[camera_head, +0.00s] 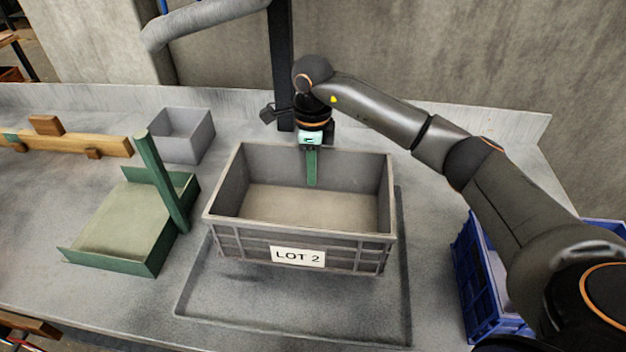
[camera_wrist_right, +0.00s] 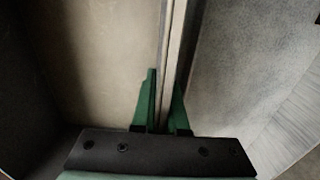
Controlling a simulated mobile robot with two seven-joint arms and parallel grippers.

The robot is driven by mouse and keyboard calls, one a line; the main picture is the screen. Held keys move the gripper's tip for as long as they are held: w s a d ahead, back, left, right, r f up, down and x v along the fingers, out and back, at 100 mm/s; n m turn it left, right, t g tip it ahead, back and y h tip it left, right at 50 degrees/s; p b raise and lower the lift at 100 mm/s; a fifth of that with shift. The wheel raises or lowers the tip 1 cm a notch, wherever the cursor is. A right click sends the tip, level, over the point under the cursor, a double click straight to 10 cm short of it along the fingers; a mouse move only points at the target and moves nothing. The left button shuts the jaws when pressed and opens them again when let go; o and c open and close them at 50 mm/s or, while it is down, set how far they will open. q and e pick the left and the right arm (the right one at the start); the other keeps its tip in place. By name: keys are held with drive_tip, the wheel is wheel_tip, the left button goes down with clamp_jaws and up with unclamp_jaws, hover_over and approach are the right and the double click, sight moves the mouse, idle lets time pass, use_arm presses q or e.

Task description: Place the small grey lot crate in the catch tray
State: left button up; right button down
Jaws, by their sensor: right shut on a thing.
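The grey lot crate (camera_head: 230,236), labelled LOT 2, is open-topped and looks empty. My right gripper (camera_head: 312,165) is shut on its far wall, one finger inside and one outside. In the right wrist view my right gripper (camera_wrist_right: 164,102) straddles the crate's thin wall (camera_wrist_right: 172,60). The crate appears held a little above a shallow grey tray (camera_head: 408,300), which looks like the catch tray, with a shadow beneath. The crate hides much of the tray's middle and back. My left gripper is not in view.
A green tray (camera_head: 108,262) with a green upright bar stands to the left. A small unlabelled grey box (camera_head: 184,136) is behind it, beside a wooden beam (camera_head: 75,142). A blue crate (camera_head: 466,270) is at the right, partly behind my right arm.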

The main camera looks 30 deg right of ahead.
sight(313, 189)
drive_tip(key=shift+f, duration=1.4)
drive_tip(key=shift+f, duration=0.1)
drive_tip(key=c, duration=0.9)
unclamp_jaws()
drive_tip(key=shift+c, duration=0.2)
wheel_tip(313, 189, up, 12)
drive_tip(key=shift+r+p, duration=0.1)
drive_tip(key=shift+p, duration=0.5)
